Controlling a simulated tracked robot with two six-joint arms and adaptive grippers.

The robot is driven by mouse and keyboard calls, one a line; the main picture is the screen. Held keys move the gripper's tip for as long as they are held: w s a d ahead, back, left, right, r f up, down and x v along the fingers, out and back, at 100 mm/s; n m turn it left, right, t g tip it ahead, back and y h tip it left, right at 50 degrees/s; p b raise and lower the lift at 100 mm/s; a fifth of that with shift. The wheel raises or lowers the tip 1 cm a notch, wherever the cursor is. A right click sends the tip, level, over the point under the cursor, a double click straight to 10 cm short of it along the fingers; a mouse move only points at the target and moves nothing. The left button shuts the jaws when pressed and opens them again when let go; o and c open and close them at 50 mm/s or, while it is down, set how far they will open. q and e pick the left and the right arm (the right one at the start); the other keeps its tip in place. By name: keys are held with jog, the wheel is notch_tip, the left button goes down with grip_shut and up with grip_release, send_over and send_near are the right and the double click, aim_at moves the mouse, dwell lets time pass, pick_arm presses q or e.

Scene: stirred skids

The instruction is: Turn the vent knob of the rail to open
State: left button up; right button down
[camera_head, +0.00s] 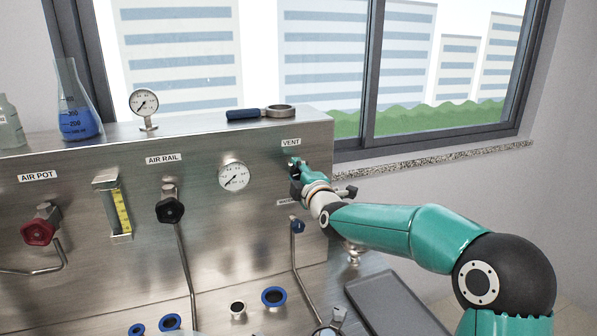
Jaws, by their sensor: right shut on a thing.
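The steel rail panel (105,245) stands in front of me with a label reading VENT (291,142) at its upper right. My right gripper (293,164) is at the panel just below that label. It is shut on the vent knob, which is mostly hidden behind the fingers and wrist, so I cannot tell how far it is turned. My right arm comes in from the right. My left gripper is not in view.
A red knob (41,226) and a black AIR RAIL knob (170,208) are on the panel to the left, with a flowmeter (121,211) and a gauge (233,176). A flask (76,112) stands on the top ledge. A grey tray (393,305) lies at lower right.

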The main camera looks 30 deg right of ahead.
jog(key=shift+a+f+n, duration=0.15)
jog(key=shift+f+n, duration=0.2)
jog(key=shift+n, duration=0.75)
jog(key=shift+f, duration=0.1)
jog(key=c, duration=0.7)
grip_release()
jog(key=shift+c, duration=0.2)
jog(key=shift+r, duration=0.25)
jog(key=shift+s+a+r, duration=0.1)
jog(key=shift+s, duration=0.5)
jog(key=v, duration=1)
jog(key=shift+s, duration=0.35)
